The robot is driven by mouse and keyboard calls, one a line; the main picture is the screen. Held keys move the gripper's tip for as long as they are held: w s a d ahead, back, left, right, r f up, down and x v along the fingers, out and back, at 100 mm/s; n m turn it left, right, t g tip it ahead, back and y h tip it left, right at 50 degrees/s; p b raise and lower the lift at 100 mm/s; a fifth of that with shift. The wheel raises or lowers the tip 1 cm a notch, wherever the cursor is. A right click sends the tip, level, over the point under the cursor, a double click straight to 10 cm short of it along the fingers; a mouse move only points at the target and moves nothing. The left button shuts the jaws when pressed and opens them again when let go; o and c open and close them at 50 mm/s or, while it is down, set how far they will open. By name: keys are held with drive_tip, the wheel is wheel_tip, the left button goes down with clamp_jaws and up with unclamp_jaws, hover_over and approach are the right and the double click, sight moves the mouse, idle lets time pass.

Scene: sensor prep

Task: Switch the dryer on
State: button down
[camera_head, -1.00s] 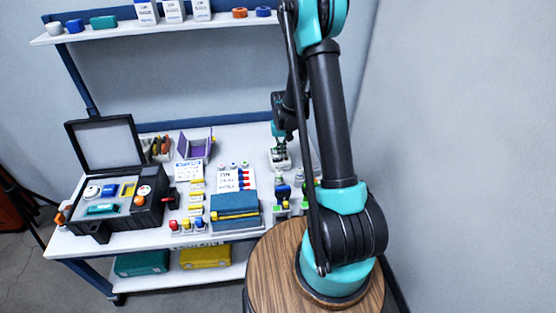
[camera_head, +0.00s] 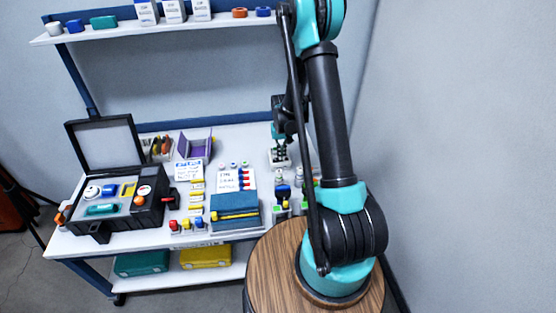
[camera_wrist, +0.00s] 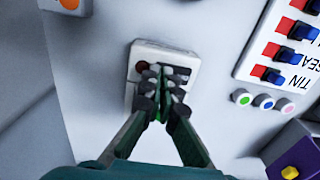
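A small white box-shaped device (camera_wrist: 181,58), which I take to be the dryer, shows in the wrist view. It has a round red spot at its left and dark slots on its face. My gripper (camera_wrist: 158,74) is right over this face, its fingers drawn together and hiding the middle. In the head view my gripper (camera_head: 280,152) is at the back right of the bench, partly behind my arm.
A white panel (camera_wrist: 262,55) with red and blue switches is close to the right in the wrist view, with coloured round buttons below it. On the bench are an open black case (camera_head: 100,165), a purple holder (camera_head: 196,145) and a blue stack (camera_head: 234,205). A shelf (camera_head: 180,27) runs above.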

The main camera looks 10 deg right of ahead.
drive_tip(key=shift+f, duration=0.15)
drive_tip(key=shift+r, duration=3.55)
drive_tip(key=s+d+r+t, duration=0.2)
drive_tip(key=s+r, duration=0.8)
drive_tip(key=s, duration=0.3)
drive_tip(key=s+d+t, duration=0.1)
drive_tip(key=s+t, duration=0.1)
drive_tip(key=s, duration=1.2)
drive_tip(key=shift+d, duration=0.35)
